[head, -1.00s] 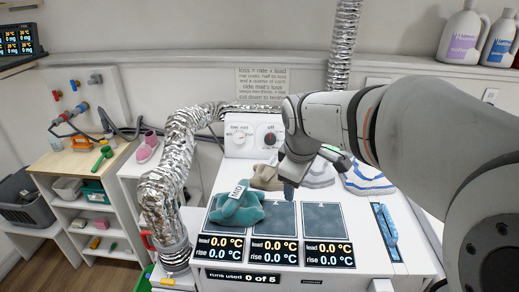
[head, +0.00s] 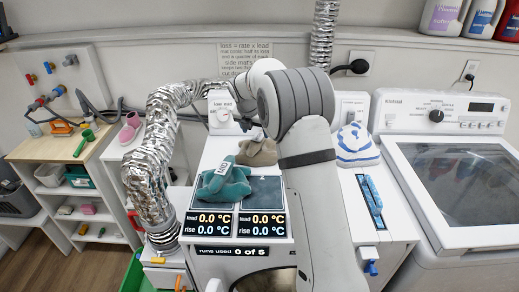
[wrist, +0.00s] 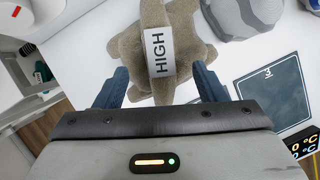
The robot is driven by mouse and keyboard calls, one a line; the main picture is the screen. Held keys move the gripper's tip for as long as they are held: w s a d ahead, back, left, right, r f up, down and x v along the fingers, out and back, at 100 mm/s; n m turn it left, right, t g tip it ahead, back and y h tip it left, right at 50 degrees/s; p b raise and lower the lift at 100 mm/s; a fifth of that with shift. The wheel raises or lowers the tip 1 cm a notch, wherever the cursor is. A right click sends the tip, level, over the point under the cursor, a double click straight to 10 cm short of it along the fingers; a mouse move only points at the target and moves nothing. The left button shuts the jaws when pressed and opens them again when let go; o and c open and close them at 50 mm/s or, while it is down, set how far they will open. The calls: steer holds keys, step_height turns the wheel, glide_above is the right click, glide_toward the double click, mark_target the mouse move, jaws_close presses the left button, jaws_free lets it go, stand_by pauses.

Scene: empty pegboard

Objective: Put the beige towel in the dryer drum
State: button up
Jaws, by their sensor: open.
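The beige towel (head: 257,152) is a bundled lump on the white dryer top (head: 219,160), behind the teal towel. In the wrist view the beige towel (wrist: 186,25) has a white band marked "HIGH". My gripper (wrist: 161,90) is open, with one blue finger on each side of the towel's near end. The towel is not clamped, and I cannot tell whether the fingers touch it. In the head view my arm hides most of the gripper. A dark rounded shape (head: 265,281) shows low on the white front; the drum's inside cannot be made out.
A teal towel (head: 222,183) lies on the left mat. A blue-striped white towel (head: 355,147) sits right of my arm, and a grey one (wrist: 245,15) is beside the beige towel. A foil duct (head: 147,165) rises at left. A washer (head: 450,240) stands at right.

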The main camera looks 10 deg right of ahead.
mark_target(257, 138)
steer(key=p+x, duration=0.1)
steer(key=x, duration=0.4)
steer(key=shift+w+f+p, duration=0.2)
steer(key=shift+f+p, duration=0.1)
steer(key=shift+p, duration=0.05)
steer(key=shift+w+f, duration=0.1)
steer(key=shift+f, duration=0.25)
steer(key=shift+f, duration=0.2)
steer(key=shift+c, duration=0.6)
steer(key=c, duration=1.2)
